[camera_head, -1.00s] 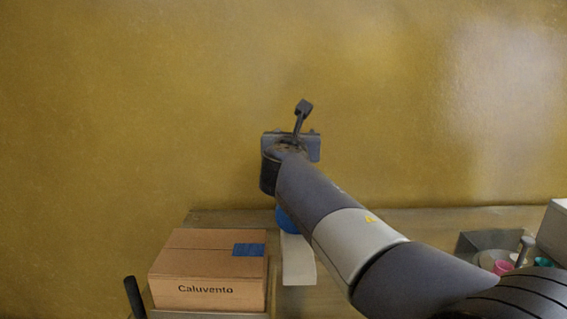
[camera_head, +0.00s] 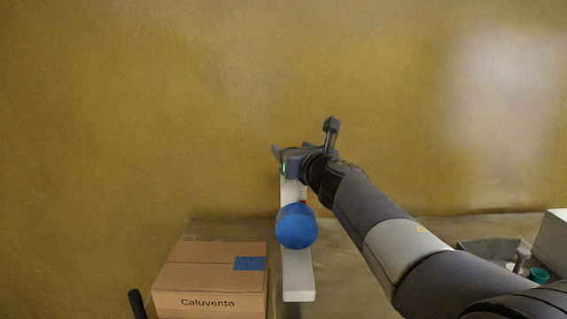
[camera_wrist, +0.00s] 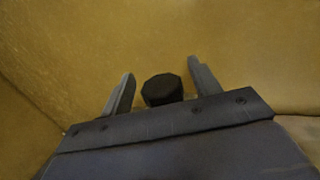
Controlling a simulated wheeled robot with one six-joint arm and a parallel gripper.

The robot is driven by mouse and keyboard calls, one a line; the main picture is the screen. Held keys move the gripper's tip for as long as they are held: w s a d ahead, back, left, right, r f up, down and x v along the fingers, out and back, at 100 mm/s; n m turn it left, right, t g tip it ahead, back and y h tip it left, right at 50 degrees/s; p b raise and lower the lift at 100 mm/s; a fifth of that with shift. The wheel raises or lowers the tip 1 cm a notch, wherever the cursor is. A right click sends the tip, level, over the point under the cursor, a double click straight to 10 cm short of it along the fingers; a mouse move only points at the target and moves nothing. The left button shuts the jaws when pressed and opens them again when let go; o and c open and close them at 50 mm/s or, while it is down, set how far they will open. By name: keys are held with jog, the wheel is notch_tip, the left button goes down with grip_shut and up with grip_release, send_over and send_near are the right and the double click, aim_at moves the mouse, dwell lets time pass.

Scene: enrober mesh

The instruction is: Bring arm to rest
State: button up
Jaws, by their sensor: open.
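My gripper (camera_head: 277,152) is raised in front of the yellow wall, above the back of the table, in the head view. Nothing is held. My arm reaches in from the lower right.
A Caluvento carton (camera_head: 210,280) stands at the front left of the table (camera_head: 345,285). A blue ball-like thing (camera_head: 296,226) sits at a white upright strip (camera_head: 298,275) below my gripper. A grey tray (camera_head: 490,250) with small cups and a white box (camera_head: 553,236) are at right.

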jog(key=shift+r+n+g+y+p, duration=0.1)
jog(key=shift+n+g+y+p, duration=1)
jog(key=shift+n+y+p, duration=0.65)
jog(key=shift+y+p, duration=0.4)
jog(key=shift+y, duration=0.15)
jog(key=shift+n+g+y, duration=0.25)
jog(key=shift+g+y, duration=0.15)
jog(key=shift+g, duration=0.1)
